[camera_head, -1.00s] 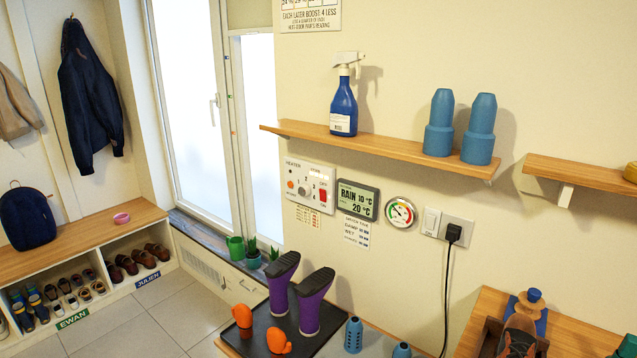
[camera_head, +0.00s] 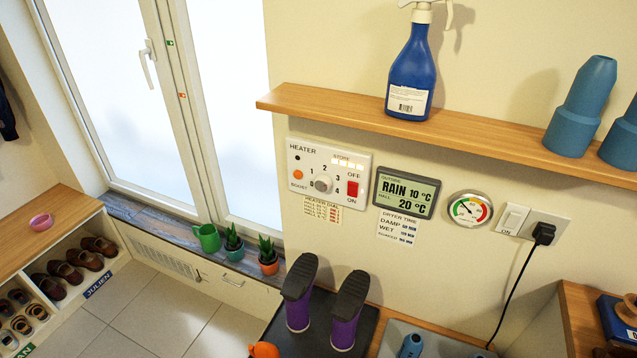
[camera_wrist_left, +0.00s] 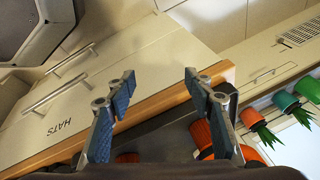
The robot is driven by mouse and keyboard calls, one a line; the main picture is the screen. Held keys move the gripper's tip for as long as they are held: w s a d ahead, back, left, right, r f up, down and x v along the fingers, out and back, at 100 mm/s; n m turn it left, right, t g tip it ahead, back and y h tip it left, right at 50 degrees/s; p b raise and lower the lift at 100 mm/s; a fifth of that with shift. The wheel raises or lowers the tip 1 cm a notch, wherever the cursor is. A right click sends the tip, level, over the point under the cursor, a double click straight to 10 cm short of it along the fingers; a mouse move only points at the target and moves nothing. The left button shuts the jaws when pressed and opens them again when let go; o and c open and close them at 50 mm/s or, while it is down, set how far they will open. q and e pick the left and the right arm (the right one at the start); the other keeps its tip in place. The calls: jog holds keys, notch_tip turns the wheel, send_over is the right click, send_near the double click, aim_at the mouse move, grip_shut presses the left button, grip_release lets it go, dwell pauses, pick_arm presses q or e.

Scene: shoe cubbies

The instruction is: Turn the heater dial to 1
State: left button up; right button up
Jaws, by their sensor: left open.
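The heater panel (camera_head: 328,174) is a white plate on the wall under the shelf. Its round grey dial (camera_head: 322,185) sits amid the numbers 0 to 4; which number it points to is too small to tell. A red switch (camera_head: 353,188) is on the panel's right, between OFF and ON, and an orange BOOST button (camera_head: 298,175) is on its left. My left gripper (camera_wrist_left: 157,83) shows only in the left wrist view, with its two blue-padded fingers wide apart and nothing between them. The panel is not in that wrist view. My right gripper is not in view.
A wooden shelf (camera_head: 460,142) above the panel holds a blue spray bottle (camera_head: 410,70) and blue cups. A weather display (camera_head: 406,194) and gauge (camera_head: 469,210) are to the right. Purple boots (camera_head: 347,310) stand below. The wrist view shows a HATS drawer (camera_wrist_left: 70,115) and potted plants (camera_wrist_left: 287,101).

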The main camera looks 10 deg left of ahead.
pick_arm(q)
jog(key=w+r+m+t+p, duration=0.1)
jog(key=w+r, duration=0.3)
jog(key=r, duration=0.4)
jog(key=w+r+m+t+p, duration=0.1)
jog(key=w+r, duration=0.3)
jog(key=r, duration=0.5)
jog(key=m+t+h+p, duration=0.3)
jog(key=m+t, duration=0.8)
jog(key=m, duration=1.9)
send_near(321, 187)
jog(key=w+h, duration=0.1)
jog(key=w, duration=0.5)
jog(key=w+d, duration=0.1)
jog(key=w, duration=0.1)
jog(key=shift+f+b, duration=0.25)
jog(key=shift+b, duration=0.1)
jog(key=shift+w, duration=0.35)
